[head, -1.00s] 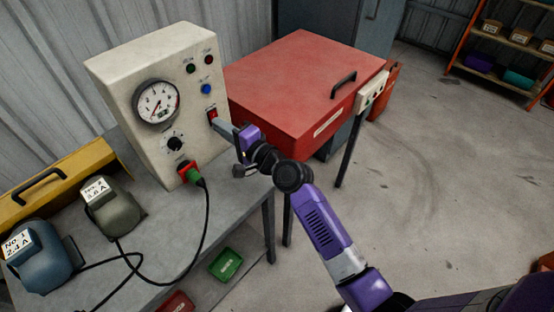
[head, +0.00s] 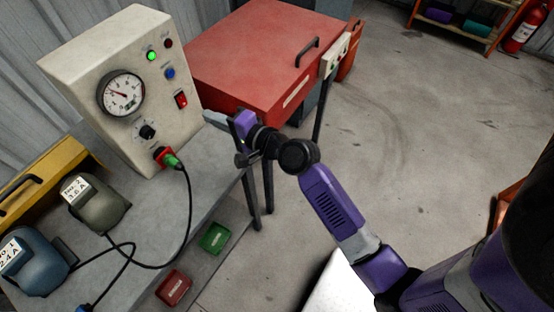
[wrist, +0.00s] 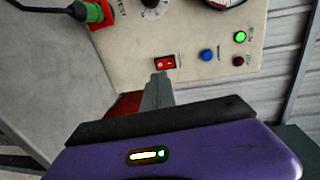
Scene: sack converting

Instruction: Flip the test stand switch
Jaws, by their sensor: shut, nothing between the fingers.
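The test stand (head: 120,85) is a cream box on a grey bench, with a gauge, a knob and a red rocker switch (head: 181,99) on its front. The switch also shows in the wrist view (wrist: 165,62), just past my fingertips. A green lamp (head: 151,56) above it is lit; it glows in the wrist view too (wrist: 240,37). My gripper (head: 209,117) is shut and empty, to the right of the switch and a little lower in the head view. A gap shows between its tips and the panel there. The fingers (wrist: 158,80) hide nothing of the switch's face.
A green plug (head: 168,157) with a black cable sits in the panel's lower socket. Two motors (head: 95,203) stand on the bench (head: 190,185). A red cabinet (head: 255,60) stands behind my gripper. Open floor lies to the right.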

